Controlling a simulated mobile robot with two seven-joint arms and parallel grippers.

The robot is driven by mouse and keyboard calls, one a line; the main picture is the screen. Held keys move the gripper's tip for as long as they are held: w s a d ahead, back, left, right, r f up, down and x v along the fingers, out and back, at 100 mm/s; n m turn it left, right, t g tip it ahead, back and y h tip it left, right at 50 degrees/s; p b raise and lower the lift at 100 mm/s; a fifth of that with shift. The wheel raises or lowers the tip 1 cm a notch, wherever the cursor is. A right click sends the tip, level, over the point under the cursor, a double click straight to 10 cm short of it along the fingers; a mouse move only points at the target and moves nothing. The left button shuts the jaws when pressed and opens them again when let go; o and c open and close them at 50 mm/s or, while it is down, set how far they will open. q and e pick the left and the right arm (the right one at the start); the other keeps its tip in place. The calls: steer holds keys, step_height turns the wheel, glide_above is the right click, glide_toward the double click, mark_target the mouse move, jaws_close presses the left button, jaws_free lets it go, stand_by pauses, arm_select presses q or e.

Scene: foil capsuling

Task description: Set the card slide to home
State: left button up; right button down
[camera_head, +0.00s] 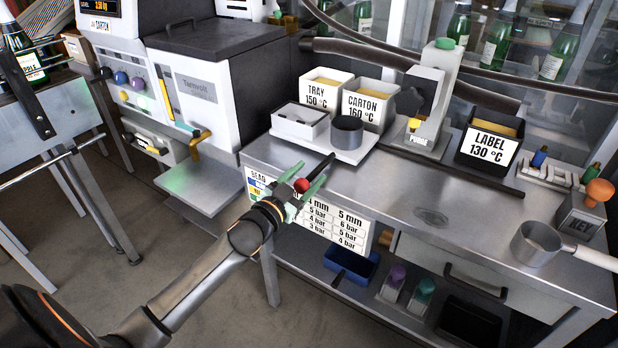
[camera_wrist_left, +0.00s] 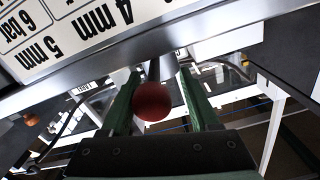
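A red ball knob (camera_head: 301,185) sits on the end of a dark rod (camera_head: 320,167) at the front left edge of the steel bench. I take this to be the card slide's handle, but no label on it can be read. My left gripper (camera_head: 304,180) has its green fingers apart around the knob. The rod's far end and any slide scale are not clear. My right gripper is not in view.
The steel bench (camera_head: 375,195) carries a tray bin (camera_head: 325,92), a carton bin (camera_head: 369,104), a label bin (camera_head: 488,146) and a metal pot (camera_head: 536,243). A printed bar and mm chart (camera_head: 335,222) hangs on the front. A large machine (camera_head: 190,85) stands at left.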

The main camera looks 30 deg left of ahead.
arm_select(q)
steer(key=shift+o, duration=0.7)
steer(key=shift+d, duration=0.1)
steer(key=shift+f, duration=0.1)
steer(key=shift+s, duration=0.5)
steer(key=s, duration=1.1)
steer(key=shift+s+a+p, duration=0.25)
steer(key=shift+p, duration=0.05)
